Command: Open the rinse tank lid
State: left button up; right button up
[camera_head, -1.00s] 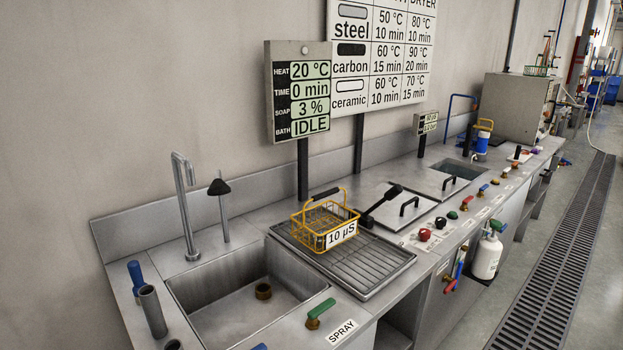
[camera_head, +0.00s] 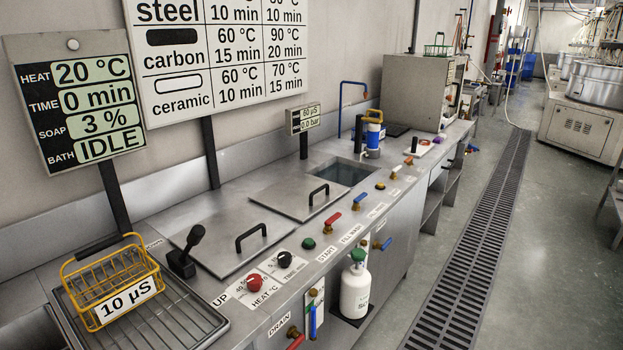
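Two flat steel lids with black bar handles lie on the wet bench; I cannot tell for sure which is the rinse tank's. The nearer lid (camera_head: 212,252) lies flat behind the red and black knobs. The farther lid (camera_head: 285,197) also lies flat, beside an open rectangular tank mouth (camera_head: 346,174) with dark water showing. A small display (camera_head: 306,119) reading about 80 µS stands behind the farther lid. Neither of my grippers is in view.
A yellow wire basket (camera_head: 112,285) marked 10 µS sits on the drain rack (camera_head: 190,325). A black lever (camera_head: 185,255) stands beside it. The floor right of the bench is clear, with a drain grate (camera_head: 480,230).

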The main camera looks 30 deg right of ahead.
aim_at(300, 196)
jog(key=i+l+u, duration=0.1)
jog(key=l, duration=0.55)
jog(key=i+l+u, duration=0.1)
jog(key=l, duration=0.55)
jog(key=i+l+u, duration=0.1)
jog(key=l, duration=0.55)
jog(key=i+l+u, duration=0.1)
jog(key=l, duration=0.55)
